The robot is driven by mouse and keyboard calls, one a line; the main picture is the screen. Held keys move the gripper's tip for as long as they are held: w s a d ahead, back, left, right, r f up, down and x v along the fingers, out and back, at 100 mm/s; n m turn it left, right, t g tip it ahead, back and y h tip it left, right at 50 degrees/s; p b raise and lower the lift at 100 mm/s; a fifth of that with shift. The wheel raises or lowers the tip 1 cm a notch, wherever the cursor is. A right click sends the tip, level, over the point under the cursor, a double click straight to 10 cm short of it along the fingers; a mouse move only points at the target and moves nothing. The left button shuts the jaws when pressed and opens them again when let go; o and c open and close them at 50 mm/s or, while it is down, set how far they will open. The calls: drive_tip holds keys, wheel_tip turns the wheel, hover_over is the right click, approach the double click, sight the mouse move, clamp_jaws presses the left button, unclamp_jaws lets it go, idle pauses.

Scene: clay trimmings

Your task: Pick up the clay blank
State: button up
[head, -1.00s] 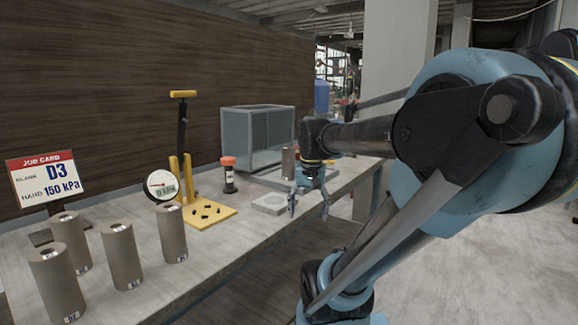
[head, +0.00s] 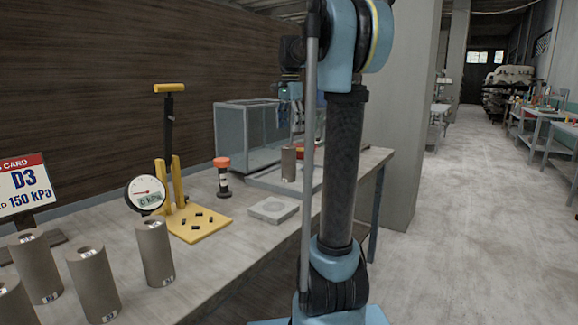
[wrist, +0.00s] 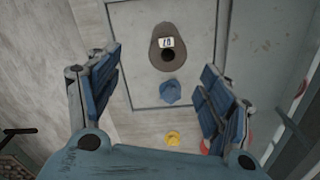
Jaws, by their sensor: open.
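A grey-brown clay blank (head: 288,163) stands upright on a flat grey slab (head: 258,181) beside the glass tank. In the wrist view a blank (wrist: 168,46) with a white label and a dark hole shows from above, between and beyond my fingers; the label is too small to read surely. My gripper (wrist: 160,78) is open and empty, above and apart from it. In the head view my gripper (head: 297,122) hangs in front of the tank, partly behind my arm. Several similar blanks (head: 152,252) stand at the front left of the bench.
A glass tank (head: 240,130) stands behind the slab. A job card (head: 22,187) reads D3, 150 kPa.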

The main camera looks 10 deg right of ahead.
sight(290, 147)
drive_tip(key=shift+w+r, duration=0.1)
drive_tip(key=shift+w, duration=0.3)
drive_tip(key=shift+w+f, duration=0.15)
drive_tip(key=shift+f, duration=0.1)
wheel_tip(290, 147, down, 12)
drive_tip(key=shift+d+r, duration=0.1)
drive_tip(key=shift+r, duration=0.1)
drive_tip(key=shift+w+a+f, duration=0.1)
drive_tip(key=shift+a+f, duration=0.05)
drive_tip(key=shift+f, duration=1.15)
drive_tip(key=shift+w+a+f, duration=0.1)
drive_tip(key=shift+f, duration=1.2)
drive_tip(key=c, duration=1.5)
